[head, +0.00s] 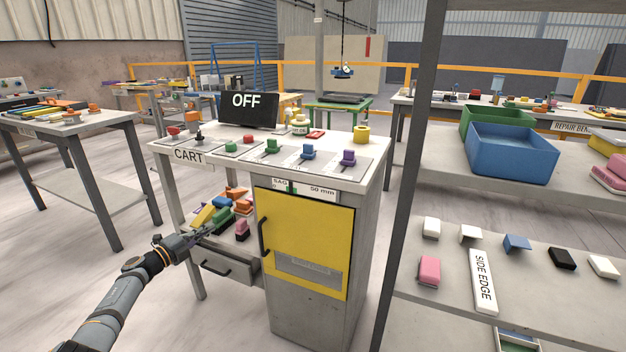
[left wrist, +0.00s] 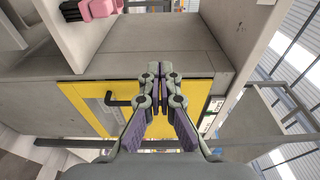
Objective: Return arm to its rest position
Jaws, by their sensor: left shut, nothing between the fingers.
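My left arm (head: 112,305) comes in from the lower left in the head view. Its gripper (head: 206,231) is in front of the cart, near the open shelf and above the grey drawer front. In the left wrist view the gripper (left wrist: 160,72) has its fingers together with nothing between them. The cart's yellow door (head: 306,238) looks shut, and its black handle (head: 264,238) is right of the gripper. The yellow door (left wrist: 80,97) also shows behind the fingers in the left wrist view. My right gripper is not in view.
The cart top (head: 215,158) carries several coloured knobs and an "OFF" sign (head: 248,110). Coloured blocks (head: 232,205) lie on its shelf above the grey drawer (head: 226,266). A rack post (head: 408,180) and shelves stand right.

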